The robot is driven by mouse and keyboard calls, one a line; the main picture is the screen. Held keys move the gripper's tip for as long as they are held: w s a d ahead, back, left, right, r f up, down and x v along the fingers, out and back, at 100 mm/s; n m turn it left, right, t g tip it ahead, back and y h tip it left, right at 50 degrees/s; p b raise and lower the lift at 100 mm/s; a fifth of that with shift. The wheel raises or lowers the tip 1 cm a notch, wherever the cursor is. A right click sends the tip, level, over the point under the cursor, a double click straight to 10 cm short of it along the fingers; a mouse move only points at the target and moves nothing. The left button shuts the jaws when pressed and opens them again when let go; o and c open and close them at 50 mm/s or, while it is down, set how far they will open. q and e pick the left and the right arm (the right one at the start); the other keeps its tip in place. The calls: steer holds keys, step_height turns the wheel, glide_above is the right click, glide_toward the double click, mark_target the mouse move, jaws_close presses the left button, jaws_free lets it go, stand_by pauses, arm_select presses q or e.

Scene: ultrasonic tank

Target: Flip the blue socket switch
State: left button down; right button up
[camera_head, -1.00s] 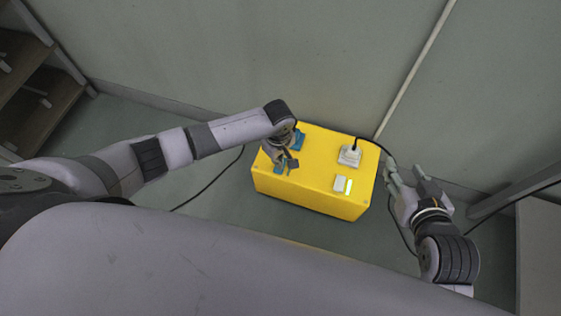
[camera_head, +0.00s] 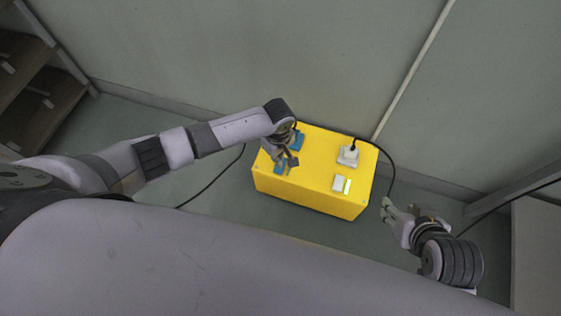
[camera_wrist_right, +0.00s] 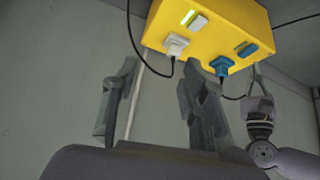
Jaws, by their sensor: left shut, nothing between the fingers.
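The blue socket switch (camera_head: 280,168) is on the left front of the top of a yellow box (camera_head: 315,165), partly hidden by my left gripper. It also shows in the right wrist view as a blue switch (camera_wrist_right: 247,49) beside the blue plug (camera_wrist_right: 221,65). My left gripper (camera_head: 290,161) is shut and empty, close over the switch; I cannot tell whether it touches. The blue socket (camera_head: 298,141) lies behind it. My right gripper (camera_head: 394,210) is open and empty, right of the box and apart from it; its spread fingers show in the right wrist view.
A white plug (camera_head: 348,154) sits on the box's right half, with a white switch (camera_head: 340,183) and a lit green strip in front of it. Black cables run off both sides. A wall (camera_head: 250,60) stands close behind; shelves (camera_head: 40,100) are at far left.

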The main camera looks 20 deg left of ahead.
arm_select(q)
steer(key=shift+r+p, duration=0.7)
steer(key=shift+p, duration=0.15)
arm_select(e)
steer(key=s+d+f+g, duration=0.1)
steer(key=s+d+g, duration=0.1)
steer(key=s, duration=0.4)
steer(key=shift+g+h, duration=0.4)
steer(key=shift+g, duration=0.3)
steer(key=shift+s, duration=0.1)
